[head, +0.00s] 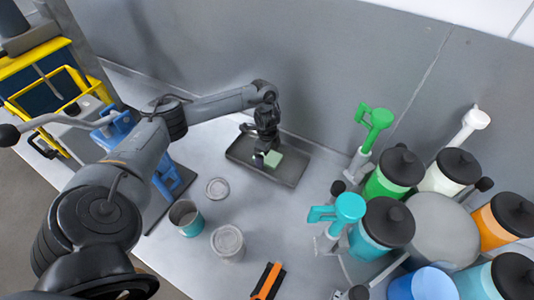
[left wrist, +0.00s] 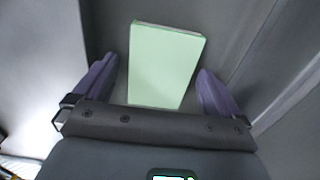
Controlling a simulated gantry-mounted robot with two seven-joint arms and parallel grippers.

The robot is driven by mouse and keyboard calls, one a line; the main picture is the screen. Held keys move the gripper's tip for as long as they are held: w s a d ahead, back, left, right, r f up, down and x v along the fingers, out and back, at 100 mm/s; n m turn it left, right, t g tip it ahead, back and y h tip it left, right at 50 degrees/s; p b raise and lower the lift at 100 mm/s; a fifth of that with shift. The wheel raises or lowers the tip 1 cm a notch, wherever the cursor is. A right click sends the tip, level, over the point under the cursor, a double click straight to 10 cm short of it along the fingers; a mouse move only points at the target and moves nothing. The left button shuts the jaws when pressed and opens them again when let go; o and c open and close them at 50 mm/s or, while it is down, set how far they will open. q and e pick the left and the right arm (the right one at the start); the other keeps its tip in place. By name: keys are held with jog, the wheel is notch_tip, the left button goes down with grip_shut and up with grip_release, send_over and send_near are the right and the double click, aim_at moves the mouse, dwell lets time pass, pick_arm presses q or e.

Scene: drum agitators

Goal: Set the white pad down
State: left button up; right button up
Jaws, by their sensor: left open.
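The pad (head: 273,158) looks pale green rather than pure white. It lies in a dark shallow tray (head: 290,178) against the back wall. In the left wrist view the pad (left wrist: 166,62) sits between the two purple fingers of my left gripper (left wrist: 157,72), with a gap on each side. In the head view my left gripper (head: 263,156) is down at the tray, beside the pad, and partly covers it. The gripper is open and holds nothing. My right gripper does not show.
A teal can (head: 186,217), a lidded tin (head: 228,242), a round lid (head: 217,188) and an orange-black tool (head: 267,281) are on the bench. Coloured bottles with black caps (head: 394,172) crowd the right. A blue press-like device (head: 165,165) stands left of the tray.

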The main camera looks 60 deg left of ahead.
pick_arm(q)
notch_tip(320, 180, up, 12)
jog(key=p, duration=0.6)
jog(key=shift+r+p, duration=0.15)
jog(key=shift+p, duration=0.25)
